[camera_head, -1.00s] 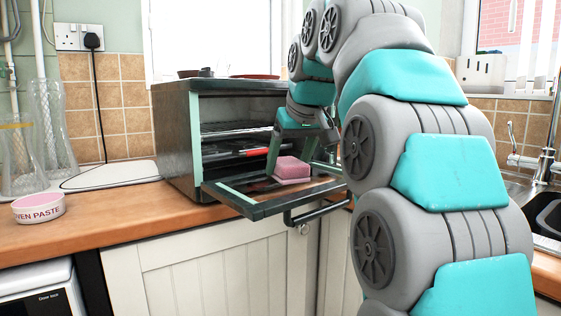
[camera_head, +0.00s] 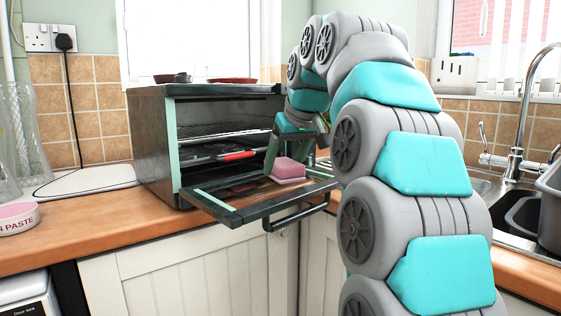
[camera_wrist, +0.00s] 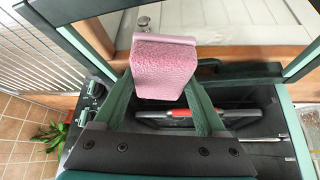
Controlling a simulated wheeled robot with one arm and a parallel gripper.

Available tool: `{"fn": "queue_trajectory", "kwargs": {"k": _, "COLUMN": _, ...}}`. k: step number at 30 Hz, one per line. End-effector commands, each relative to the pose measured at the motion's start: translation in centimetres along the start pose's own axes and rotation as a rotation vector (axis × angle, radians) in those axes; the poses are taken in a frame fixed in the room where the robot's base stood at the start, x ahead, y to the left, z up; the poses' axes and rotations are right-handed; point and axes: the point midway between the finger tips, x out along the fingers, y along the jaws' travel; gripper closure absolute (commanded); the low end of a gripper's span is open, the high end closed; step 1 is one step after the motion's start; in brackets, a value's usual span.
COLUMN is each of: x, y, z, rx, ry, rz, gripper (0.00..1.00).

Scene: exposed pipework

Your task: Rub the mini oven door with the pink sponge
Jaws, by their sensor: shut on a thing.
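The pink sponge (camera_head: 289,169) is a small block between the fingers of my gripper (camera_head: 288,162). In the wrist view the sponge (camera_wrist: 163,68) shows at the fingertips of my gripper (camera_wrist: 162,92), which is shut on it. The dark mini oven (camera_head: 150,140) stands on the counter with its door (camera_head: 262,208) folded down and open. The sponge is at the inner face of the door, towards its right part. I cannot tell if it touches the glass. The far finger is partly hidden by the sponge and my arm.
A bar handle (camera_head: 296,217) sticks out from the door's front edge. A red-handled item (camera_head: 238,155) lies on a rack inside the oven. The oven paste tin (camera_head: 18,217) is at left. The sink and tap (camera_head: 517,160) are at right. Dishes (camera_head: 232,80) rest on the oven.

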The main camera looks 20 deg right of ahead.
Motion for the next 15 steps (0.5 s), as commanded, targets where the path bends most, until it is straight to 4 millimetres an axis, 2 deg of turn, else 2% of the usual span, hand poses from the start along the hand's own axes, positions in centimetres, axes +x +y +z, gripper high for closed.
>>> {"fn": "queue_trajectory", "kwargs": {"k": 5, "x": 0.0, "y": -0.5, "z": 0.2, "rx": 0.000, "ry": -0.003, "rz": 0.000, "gripper": 0.87}}
{"fn": "queue_trajectory", "kwargs": {"k": 15, "x": -0.7, "y": -3.2, "z": 0.8, "rx": -0.003, "ry": 0.001, "rz": 0.000, "gripper": 0.87}}
